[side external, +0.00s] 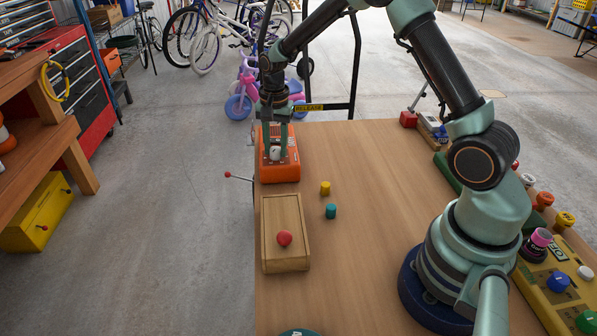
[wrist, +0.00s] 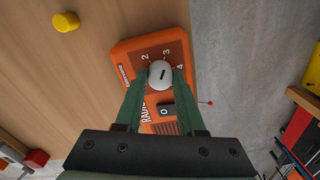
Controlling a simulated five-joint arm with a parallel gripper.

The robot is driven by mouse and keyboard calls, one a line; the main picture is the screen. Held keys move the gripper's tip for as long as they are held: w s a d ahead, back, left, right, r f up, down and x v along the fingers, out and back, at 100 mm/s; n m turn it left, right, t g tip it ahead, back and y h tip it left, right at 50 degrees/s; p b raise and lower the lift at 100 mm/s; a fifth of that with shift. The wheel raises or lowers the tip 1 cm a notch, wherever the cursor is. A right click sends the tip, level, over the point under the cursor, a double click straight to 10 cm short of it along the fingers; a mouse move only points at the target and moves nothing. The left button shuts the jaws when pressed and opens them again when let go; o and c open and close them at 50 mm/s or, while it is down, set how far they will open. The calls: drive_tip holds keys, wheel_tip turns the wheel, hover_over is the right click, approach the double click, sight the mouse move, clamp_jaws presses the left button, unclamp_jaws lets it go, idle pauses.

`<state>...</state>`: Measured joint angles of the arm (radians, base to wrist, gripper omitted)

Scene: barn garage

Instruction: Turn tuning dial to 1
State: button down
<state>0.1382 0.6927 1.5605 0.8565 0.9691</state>
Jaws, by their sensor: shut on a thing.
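The orange radio box (side external: 292,170) sits at the far left corner of the table; it also shows in the wrist view (wrist: 125,50). Its tuning dial (wrist: 160,76) is a round white knob with a short dark mark lying diagonally across its face. The numbers 2, 3 and 4 show along the dial's far side; I cannot make out a 1. In the side view the dial (side external: 275,154) is partly hidden by my gripper (side external: 276,151). My gripper's two green fingers (wrist: 160,78) are shut on the dial, one on each side.
A yellow cylinder (side external: 325,187) and a teal cylinder (side external: 331,211) stand near the radio. A wooden box (side external: 271,258) with a red knob (side external: 284,239) is in front. A red-tipped lever (side external: 237,177) juts from the left edge. The table's middle (side external: 375,190) is clear.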

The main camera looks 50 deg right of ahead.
drive_tip(key=n, duration=0.5)
drive_tip(key=shift+n, duration=0.4)
drive_tip(key=n, duration=1.2)
drive_tip(key=shift+w+d+n+g, duration=0.1)
drive_tip(key=shift+n+g, duration=0.2)
drive_tip(key=n, duration=0.5)
drive_tip(key=shift+n, duration=0.3)
drive_tip(key=c, duration=0.5)
unclamp_jaws()
